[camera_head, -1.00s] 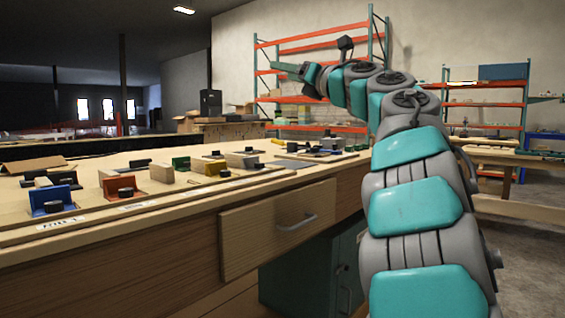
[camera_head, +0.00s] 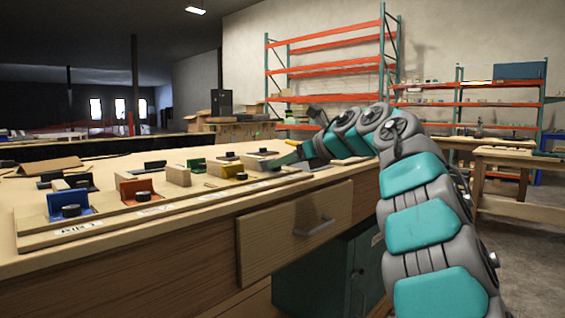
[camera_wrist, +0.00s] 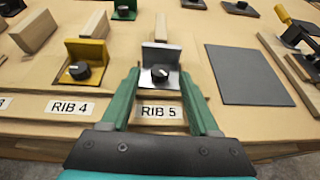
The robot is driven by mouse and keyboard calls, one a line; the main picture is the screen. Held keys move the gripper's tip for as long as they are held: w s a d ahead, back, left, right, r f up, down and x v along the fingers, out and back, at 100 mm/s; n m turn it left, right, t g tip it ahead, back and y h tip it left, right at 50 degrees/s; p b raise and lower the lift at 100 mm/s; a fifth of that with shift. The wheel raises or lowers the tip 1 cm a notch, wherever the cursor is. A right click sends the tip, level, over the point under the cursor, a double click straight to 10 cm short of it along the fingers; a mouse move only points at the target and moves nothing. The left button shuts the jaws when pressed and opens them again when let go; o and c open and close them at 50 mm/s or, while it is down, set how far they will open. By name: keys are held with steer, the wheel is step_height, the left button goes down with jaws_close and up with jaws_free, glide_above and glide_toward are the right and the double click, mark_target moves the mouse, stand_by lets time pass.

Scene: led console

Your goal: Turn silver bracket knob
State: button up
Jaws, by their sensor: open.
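The silver bracket (camera_wrist: 162,55) stands on the board above the "RIB 5" label in the wrist view. Its black knob (camera_wrist: 160,72) sits on the bracket's front foot. My gripper (camera_wrist: 160,72) is open, with its two green fingers to the left and right of the silver bracket knob. I cannot tell whether either finger touches it.
A yellow bracket with a black knob (camera_wrist: 80,70) stands left, above "RIB 4". A dark grey flat plate (camera_wrist: 248,75) lies to the right. Wooden blocks (camera_wrist: 35,30) stand behind. Blue (camera_head: 70,204) and red (camera_head: 140,190) brackets line the near bench edge.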

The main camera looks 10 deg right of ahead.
steer(key=shift+x, duration=0.8)
steer(key=shift+c, duration=0.4)
jaws_close()
